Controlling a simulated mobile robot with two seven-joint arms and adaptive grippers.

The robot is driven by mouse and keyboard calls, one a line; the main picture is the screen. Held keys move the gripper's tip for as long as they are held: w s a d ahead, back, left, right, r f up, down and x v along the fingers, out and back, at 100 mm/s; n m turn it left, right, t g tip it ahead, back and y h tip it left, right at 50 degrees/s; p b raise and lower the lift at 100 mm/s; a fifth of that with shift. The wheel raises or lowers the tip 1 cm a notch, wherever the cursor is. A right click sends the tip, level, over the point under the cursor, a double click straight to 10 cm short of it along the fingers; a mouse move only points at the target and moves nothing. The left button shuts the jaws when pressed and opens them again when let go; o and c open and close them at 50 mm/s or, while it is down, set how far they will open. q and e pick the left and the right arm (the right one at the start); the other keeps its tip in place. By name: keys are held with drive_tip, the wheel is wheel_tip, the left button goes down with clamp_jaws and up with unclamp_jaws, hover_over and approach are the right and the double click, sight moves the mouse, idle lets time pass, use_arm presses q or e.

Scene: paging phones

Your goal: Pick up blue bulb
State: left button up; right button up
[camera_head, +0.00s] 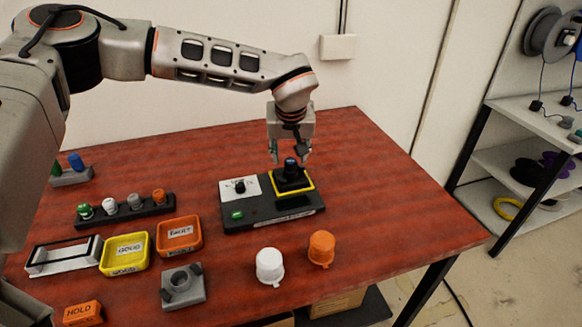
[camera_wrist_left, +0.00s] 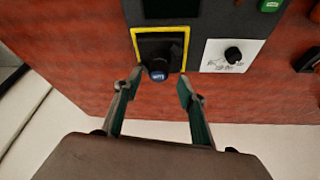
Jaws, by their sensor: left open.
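A dark blue bulb (camera_head: 290,166) stands upright in the black socket (camera_head: 291,180), inside a yellow square outline on the black test panel (camera_head: 270,215). No contact is visible. My right gripper is not in view.
A blue piece (camera_head: 76,161) and a green one stand on a grey holder at far left. A rack (camera_head: 125,211) of small bulbs, a yellow tray (camera_head: 124,268) and an orange tray (camera_head: 195,238) lie left of the panel. White (camera_head: 269,266) and orange (camera_head: 321,248) caps stand in front.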

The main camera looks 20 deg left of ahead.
sight(291, 162)
use_arm(q)
drive_tip(key=x, duration=0.3)
drive_tip(key=shift+w+d+f, duration=0.1)
drive_tip(key=shift+f, duration=0.1)
drive_tip(key=c, duration=1.1)
drive_tip(key=shift+o, duration=0.2)
drive_tip(key=shift+r, duration=0.1)
